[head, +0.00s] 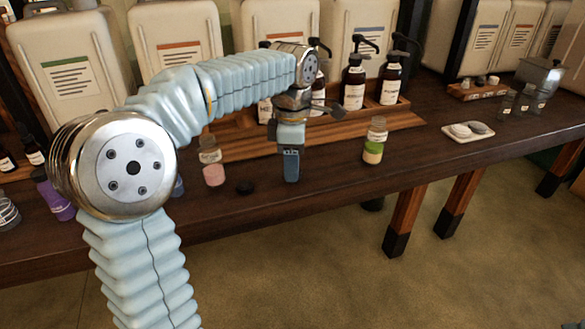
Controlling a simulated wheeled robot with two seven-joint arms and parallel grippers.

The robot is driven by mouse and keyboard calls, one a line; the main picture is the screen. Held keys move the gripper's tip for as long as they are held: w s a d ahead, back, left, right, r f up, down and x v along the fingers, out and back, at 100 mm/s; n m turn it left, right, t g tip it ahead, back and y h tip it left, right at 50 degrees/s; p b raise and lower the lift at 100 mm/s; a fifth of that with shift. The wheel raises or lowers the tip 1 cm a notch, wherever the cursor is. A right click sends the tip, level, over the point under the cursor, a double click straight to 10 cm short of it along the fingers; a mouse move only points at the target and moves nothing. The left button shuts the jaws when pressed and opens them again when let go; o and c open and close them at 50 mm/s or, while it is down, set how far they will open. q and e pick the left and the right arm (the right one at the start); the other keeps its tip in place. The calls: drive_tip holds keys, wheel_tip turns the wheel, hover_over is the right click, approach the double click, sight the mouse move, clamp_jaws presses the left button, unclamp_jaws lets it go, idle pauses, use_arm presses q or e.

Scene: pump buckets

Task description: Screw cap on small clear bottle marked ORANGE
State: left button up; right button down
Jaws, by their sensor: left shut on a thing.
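My left gripper (291,167) points down over the front of the dark table, between two small clear bottles. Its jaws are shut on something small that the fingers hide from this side. To its left stands a bottle with pink content (213,173) and a white label. To its right stands a bottle with green and yellowish content (373,150) and a pale label. Both are upright, apart from the gripper. No label reads clearly as ORANGE. My right gripper is out of view.
Large white jugs (175,35) line the back. Brown pump bottles (353,82) stand in a wooden rack behind the gripper. A purple bottle (55,195) stands at the left. A pale tray (468,130) and several small dark bottles (522,103) are at the right.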

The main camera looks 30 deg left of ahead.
use_arm(q)
drive_tip(key=s+d+r, duration=0.6)
drive_tip(key=d+r, duration=0.6)
drive_tip(key=shift+d, duration=0.35)
